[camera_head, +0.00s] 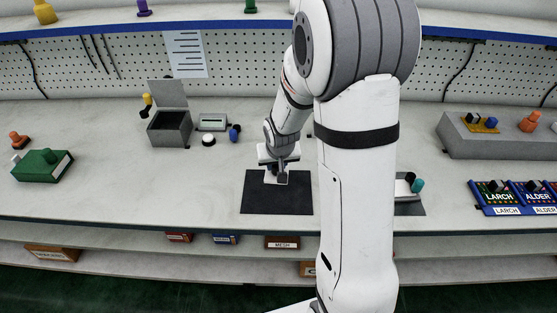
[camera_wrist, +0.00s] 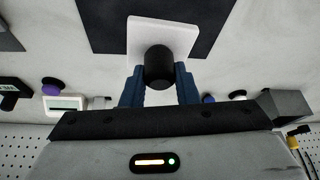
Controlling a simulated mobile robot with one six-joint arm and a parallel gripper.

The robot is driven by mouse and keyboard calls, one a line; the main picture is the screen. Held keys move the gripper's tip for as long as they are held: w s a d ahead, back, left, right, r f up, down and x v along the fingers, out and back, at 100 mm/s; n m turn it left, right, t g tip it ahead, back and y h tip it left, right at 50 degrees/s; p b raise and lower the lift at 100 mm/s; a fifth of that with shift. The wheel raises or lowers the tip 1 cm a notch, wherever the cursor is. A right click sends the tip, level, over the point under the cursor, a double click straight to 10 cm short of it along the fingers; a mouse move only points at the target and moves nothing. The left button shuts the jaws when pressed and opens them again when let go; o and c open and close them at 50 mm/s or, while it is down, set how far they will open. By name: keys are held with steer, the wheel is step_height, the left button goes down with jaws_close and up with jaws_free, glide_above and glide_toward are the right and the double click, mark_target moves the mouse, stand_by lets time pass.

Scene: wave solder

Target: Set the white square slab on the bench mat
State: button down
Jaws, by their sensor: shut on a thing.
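The white square slab (camera_wrist: 165,32) has a black knob (camera_wrist: 159,65) on it. My gripper (camera_wrist: 160,80) is shut on this knob, with a blue finger on each side. In the head view my gripper (camera_head: 277,171) is over the back part of the dark bench mat (camera_head: 262,204), and a bit of the slab (camera_head: 269,178) shows beside it. In the wrist view the slab lies over the mat (camera_wrist: 105,28) and hides part of it. I cannot tell whether the slab touches the mat.
An open grey box (camera_head: 170,130), a small meter (camera_head: 212,122) and a blue knob (camera_head: 235,132) stand behind the mat, to the left. A green block (camera_head: 43,166) is at far left. Labelled blue racks (camera_head: 508,197) and a grey stand (camera_head: 490,145) are at right. The bench left of the mat is clear.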

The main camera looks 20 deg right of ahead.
steer(key=shift+d, duration=0.1)
steer(key=shift+s+f+b, duration=0.1)
steer(key=shift+f+b, duration=0.4)
steer(key=shift+b, duration=0.15)
step_height(320, 180, down, 5)
steer(key=b, duration=0.5)
steer(key=shift+f+b, duration=0.4)
steer(key=shift+f, duration=0.1)
steer(key=c, duration=1)
jaws_free()
steer(key=shift+c, duration=0.2)
steer(key=shift+r, duration=0.1)
steer(key=shift+v, duration=3.8)
steer(key=shift+s, duration=0.1)
